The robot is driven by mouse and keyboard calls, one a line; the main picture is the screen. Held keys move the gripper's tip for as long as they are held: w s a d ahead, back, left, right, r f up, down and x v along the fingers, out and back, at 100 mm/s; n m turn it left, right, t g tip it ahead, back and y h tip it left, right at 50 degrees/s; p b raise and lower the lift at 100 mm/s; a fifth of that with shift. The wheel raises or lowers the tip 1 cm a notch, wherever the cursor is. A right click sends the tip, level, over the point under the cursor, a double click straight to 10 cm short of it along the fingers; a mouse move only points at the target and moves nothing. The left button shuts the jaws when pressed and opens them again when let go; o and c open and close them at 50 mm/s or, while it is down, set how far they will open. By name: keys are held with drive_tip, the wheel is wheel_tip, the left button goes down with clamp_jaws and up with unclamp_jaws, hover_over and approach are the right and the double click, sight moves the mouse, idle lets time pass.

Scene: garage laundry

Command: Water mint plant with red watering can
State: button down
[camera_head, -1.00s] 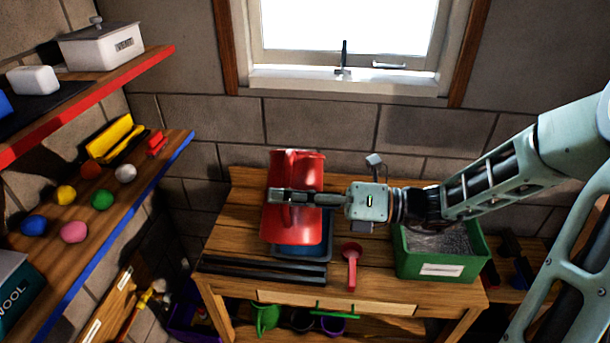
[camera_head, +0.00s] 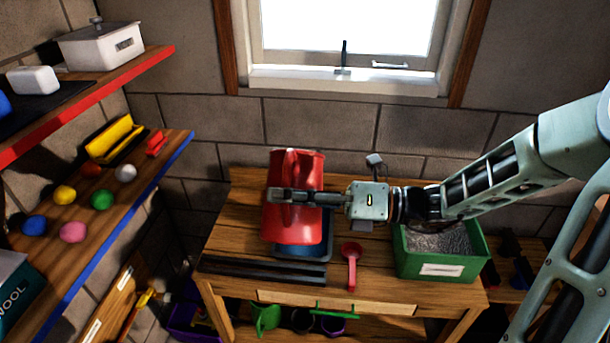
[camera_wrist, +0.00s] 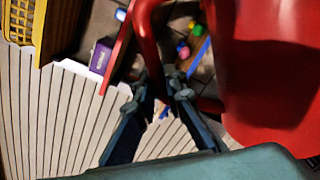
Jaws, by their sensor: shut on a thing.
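The red watering can (camera_head: 308,228) is in front of my gripper (camera_head: 276,196) in the head view, above the left part of the wooden bench. My gripper is shut on the can, and its fingers cross the can's handle side. In the wrist view the can's red body (camera_wrist: 275,80) fills the right side, and its curved red handle (camera_wrist: 146,35) passes by the fingers (camera_wrist: 158,84). The exact contact is partly hidden. I cannot make out a mint plant in either view.
A red scoop (camera_head: 351,263), dark bars (camera_head: 262,270) and a green soil-filled box (camera_head: 440,270) are also there. Shelves stand left, a window behind.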

sight(288, 157)
drive_tip(key=shift+w+r+m, duration=0.2)
drive_tip(key=shift+w+r, duration=0.1)
drive_tip(key=shift+r, duration=0.35)
drive_tip(key=shift+w+r+m, duration=0.2)
drive_tip(key=shift+w+r, duration=0.1)
drive_tip(key=shift+r, duration=0.35)
idle(0.5)
drive_tip(key=shift+w+r+m, duration=0.25)
drive_tip(key=shift+w+r, duration=0.15)
drive_tip(key=shift+r, duration=0.25)
drive_tip(key=shift+w+r+m, duration=0.25)
drive_tip(key=shift+w+r, duration=0.15)
drive_tip(key=shift+r, duration=0.3)
idle(0.5)
drive_tip(key=shift+w+d+r+m, duration=0.1)
drive_tip(key=shift+w+r+m, duration=0.5)
drive_tip(key=shift+w+r, duration=0.4)
drive_tip(key=shift+s+r, duration=0.1)
drive_tip(key=shift+s, duration=0.05)
